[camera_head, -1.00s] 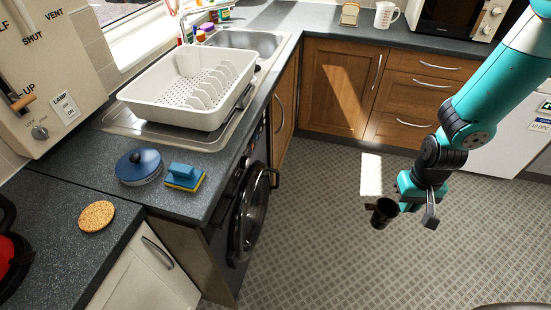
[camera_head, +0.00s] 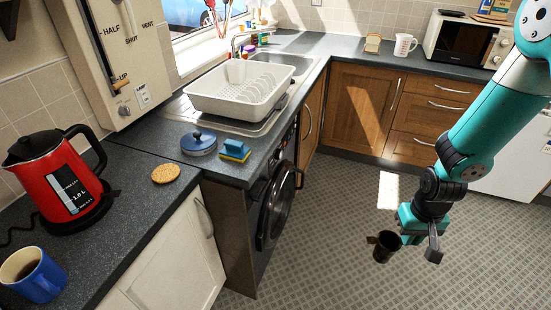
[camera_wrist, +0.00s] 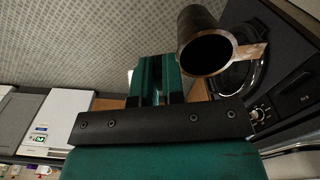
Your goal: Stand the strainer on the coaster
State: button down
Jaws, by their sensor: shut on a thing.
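The strainer is a dark, cup-like cylinder (camera_head: 384,247) with a flat tab at its rim. My gripper (camera_head: 403,238) is shut on it and holds it over the floor, away from the counter. In the wrist view the strainer (camera_wrist: 203,38) shows its dark round opening and a brownish tab, beside the teal fingers (camera_wrist: 165,88); the exact grip point is hard to see. The coaster (camera_head: 166,174) is a round, tan cork disc lying flat and bare on the left counter, far left of my gripper.
A red kettle (camera_head: 62,185) and a blue mug (camera_head: 33,276) stand left of the coaster. A blue lidded dish (camera_head: 198,145), a sponge (camera_head: 235,151) and a white dish rack (camera_head: 240,92) lie beyond it. The counter right of the kettle has free room.

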aim_at(166, 171)
jog(key=u, duration=1.1)
jog(key=i, duration=0.05)
jog(key=u, duration=0.15)
